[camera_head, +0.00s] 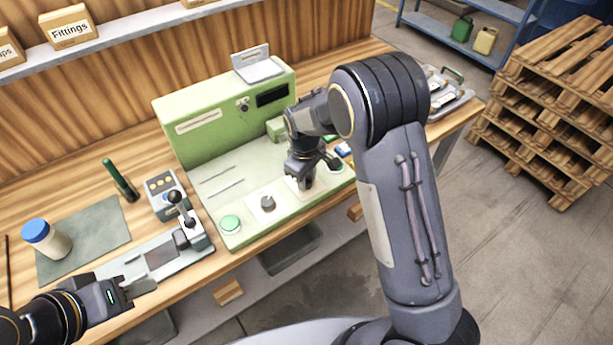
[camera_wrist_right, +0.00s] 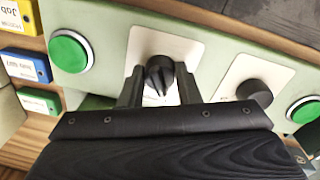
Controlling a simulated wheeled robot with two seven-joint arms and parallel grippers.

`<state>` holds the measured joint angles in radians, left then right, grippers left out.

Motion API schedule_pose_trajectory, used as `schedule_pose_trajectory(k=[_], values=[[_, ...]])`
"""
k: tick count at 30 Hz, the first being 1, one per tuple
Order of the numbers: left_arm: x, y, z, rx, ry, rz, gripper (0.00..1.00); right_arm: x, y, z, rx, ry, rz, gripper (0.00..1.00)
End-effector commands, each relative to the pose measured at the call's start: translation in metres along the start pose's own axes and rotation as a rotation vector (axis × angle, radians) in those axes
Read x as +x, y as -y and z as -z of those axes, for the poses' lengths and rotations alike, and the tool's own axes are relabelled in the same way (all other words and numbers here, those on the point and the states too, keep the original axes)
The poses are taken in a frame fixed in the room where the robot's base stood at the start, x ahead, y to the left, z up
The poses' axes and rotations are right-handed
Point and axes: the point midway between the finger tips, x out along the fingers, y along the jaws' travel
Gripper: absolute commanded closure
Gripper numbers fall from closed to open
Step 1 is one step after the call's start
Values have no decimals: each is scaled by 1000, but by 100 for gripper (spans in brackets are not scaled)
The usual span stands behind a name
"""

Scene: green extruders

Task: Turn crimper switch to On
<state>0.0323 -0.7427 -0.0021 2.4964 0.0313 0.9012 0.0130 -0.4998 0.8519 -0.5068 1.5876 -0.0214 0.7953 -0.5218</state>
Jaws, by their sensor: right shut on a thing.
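The green machine (camera_head: 225,120) stands on the bench, with a sloping front panel. A black rotary switch (camera_wrist_right: 160,72) on a white plate sits between the fingers of my right gripper (camera_wrist_right: 160,88), which is shut on it. In the head view my right gripper (camera_head: 304,182) hides that switch. A second dark knob (camera_head: 268,203) stands on its own white plate to the left, and it also shows in the right wrist view (camera_wrist_right: 254,93). I cannot read the switch labels. My left gripper (camera_head: 128,292) looks open and empty at the lower left, by the bench's front edge.
Green buttons (camera_head: 231,223) (camera_wrist_right: 70,51) flank the two switches. A lever press (camera_head: 182,232) and a small control box (camera_head: 163,194) stand left of the machine. A white bottle with a blue cap (camera_head: 46,240) is on a grey mat (camera_head: 98,232). Coloured boxes (camera_wrist_right: 25,65) lie near the panel's end.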

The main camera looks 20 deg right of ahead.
Motion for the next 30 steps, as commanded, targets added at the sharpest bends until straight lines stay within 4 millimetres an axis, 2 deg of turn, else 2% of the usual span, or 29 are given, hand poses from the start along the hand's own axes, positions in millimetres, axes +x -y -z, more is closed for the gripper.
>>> schedule_pose_trajectory(k=[8, 14, 30], values=[[1, 0, 0, 0, 0, 0, 64, 0, 0, 0, 35, 1, -1, 93], [3, 2, -2, 0, 0, 0, 64, 0, 0, 1, 137, 4, -2, 93], [10, 4, -5, 0, 0, 0, 64, 0, 0, 2, 629, 28, -2, 93]])
